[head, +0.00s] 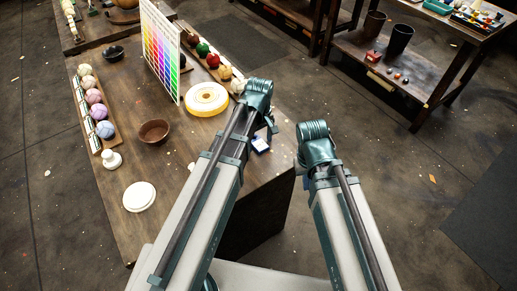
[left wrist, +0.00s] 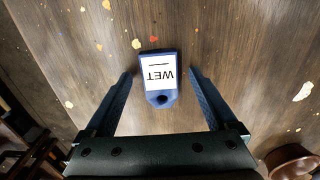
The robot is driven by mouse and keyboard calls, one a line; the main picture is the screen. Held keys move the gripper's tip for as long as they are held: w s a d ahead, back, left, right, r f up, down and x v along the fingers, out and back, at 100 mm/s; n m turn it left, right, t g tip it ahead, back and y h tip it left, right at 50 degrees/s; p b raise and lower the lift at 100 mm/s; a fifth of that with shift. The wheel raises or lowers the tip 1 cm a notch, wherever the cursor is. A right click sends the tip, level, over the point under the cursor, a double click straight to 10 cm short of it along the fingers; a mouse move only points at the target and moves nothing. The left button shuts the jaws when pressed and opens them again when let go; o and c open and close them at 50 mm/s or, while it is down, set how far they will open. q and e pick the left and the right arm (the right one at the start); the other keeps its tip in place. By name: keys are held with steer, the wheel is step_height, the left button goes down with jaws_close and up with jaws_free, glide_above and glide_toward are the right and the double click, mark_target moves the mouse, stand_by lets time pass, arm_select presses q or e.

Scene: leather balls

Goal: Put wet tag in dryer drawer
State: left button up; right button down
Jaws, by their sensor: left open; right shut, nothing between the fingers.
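The wet tag (left wrist: 160,78) is a blue tag with a white label reading WET, upside down in the left wrist view. It lies flat on the wooden table and also shows in the head view (head: 261,145) near the table's right edge. My left gripper (left wrist: 160,73) is open above it, with one finger on each side of the tag and gaps between. In the head view the left gripper (head: 271,127) is mostly hidden behind its arm. My right gripper (head: 304,180) is shut and empty, off the table's right side, largely hidden by its arm. I cannot make out a dryer drawer.
The table (head: 180,190) holds a brown bowl (head: 154,131), a white disc (head: 139,196), a yellow-rimmed round item (head: 206,99), a colour chart (head: 160,50) and rows of balls (head: 93,97). Dark shelves (head: 400,75) stand at upper right, with open floor before them.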

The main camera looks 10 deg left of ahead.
arm_select(q)
steer(key=shift+c, duration=0.3)
jaws_close()
steer(key=shift+r+p, duration=0.1)
steer(key=shift+p, duration=0.2)
arm_select(e)
steer(key=shift+r, duration=0.15)
